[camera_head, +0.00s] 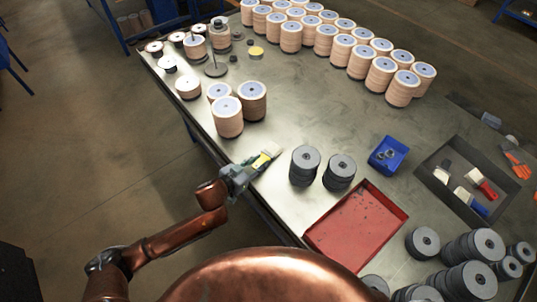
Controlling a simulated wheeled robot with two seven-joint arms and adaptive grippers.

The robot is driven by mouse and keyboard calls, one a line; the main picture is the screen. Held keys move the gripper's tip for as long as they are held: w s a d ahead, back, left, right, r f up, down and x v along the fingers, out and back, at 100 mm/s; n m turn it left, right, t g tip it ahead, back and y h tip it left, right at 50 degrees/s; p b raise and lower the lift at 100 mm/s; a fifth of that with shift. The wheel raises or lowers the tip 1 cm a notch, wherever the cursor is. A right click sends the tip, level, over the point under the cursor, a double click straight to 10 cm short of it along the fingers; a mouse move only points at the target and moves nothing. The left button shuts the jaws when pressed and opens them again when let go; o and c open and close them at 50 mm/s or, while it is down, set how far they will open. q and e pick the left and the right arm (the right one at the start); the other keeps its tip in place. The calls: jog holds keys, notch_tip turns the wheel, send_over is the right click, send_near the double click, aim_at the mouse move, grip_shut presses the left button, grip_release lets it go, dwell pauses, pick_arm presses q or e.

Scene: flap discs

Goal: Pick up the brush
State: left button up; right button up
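A brush with pale bristles (271,149) and a yellow part is at the table's near left edge. My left gripper (252,169) is at the handle end of this brush, reaching in from the left, and its fingers overlap the handle. The handle is mostly hidden by the gripper. I cannot tell whether the fingers are closed on it, or whether the brush rests on the table or is slightly raised. My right gripper is not in view.
Grey disc stacks (304,166) stand right of the brush, with a red tray (357,228) and a blue bin (388,155) beyond. A dark tray (432,162) holds other brushes. Many tan disc stacks (227,117) fill the far side. The table middle is clear.

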pick_arm(q)
grip_shut()
jog(key=shift+r, duration=0.15)
